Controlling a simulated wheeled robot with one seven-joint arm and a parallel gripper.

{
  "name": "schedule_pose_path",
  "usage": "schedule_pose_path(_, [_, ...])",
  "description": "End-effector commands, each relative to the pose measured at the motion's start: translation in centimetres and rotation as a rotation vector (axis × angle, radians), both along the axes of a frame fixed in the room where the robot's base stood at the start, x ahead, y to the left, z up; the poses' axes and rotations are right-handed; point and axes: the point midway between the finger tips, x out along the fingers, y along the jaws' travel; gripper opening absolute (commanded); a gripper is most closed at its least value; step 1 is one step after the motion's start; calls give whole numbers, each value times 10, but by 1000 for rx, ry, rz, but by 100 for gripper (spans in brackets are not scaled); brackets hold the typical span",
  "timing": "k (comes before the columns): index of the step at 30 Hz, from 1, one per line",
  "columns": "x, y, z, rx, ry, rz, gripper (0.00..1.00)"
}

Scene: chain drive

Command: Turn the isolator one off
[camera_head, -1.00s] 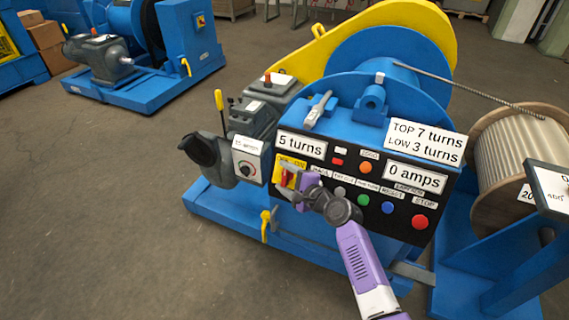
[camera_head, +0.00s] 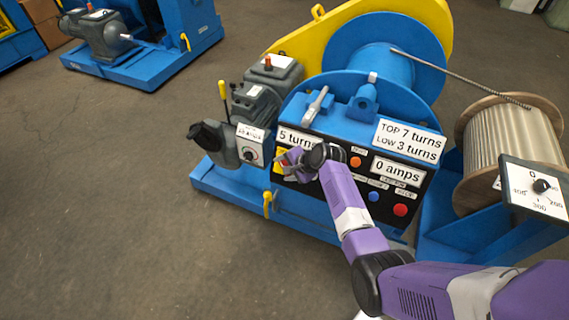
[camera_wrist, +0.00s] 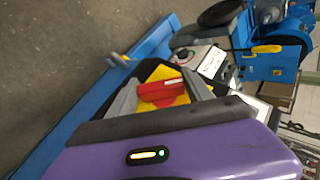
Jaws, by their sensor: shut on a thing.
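The isolator is a yellow plate (camera_wrist: 181,100) with a red handle (camera_wrist: 162,91), on the left part of the black control panel (camera_head: 343,187). In the wrist view the red handle lies between my two grey fingers, crosswise from one to the other. My gripper (camera_wrist: 160,86) is shut on it. In the head view my gripper (camera_head: 284,163) is at the panel's left end. It and my wrist hide most of the isolator and part of the "5 turns" sign (camera_head: 298,140). I cannot read the isolator's label or its set position.
A red button (camera_head: 400,210) and a blue button (camera_head: 373,196) sit on the panel to the right of my wrist. A grey unit with a dial (camera_head: 250,154) stands close on the left. A cable reel (camera_head: 510,140) is at the right. The floor at left is clear.

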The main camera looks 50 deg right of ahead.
Motion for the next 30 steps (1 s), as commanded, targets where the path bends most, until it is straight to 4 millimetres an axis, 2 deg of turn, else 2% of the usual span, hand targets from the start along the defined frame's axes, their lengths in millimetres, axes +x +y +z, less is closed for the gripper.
schedule_pose_path(19, [0,2,-2,-14,43,25,19])
schedule_pose_path(20, [0,2,-2,-14,43,25,65])
schedule_pose_path(22, [0,2,-2,-15,43,25,79])
schedule_pose_path(30, [0,1,-1,-14,40,22,81])
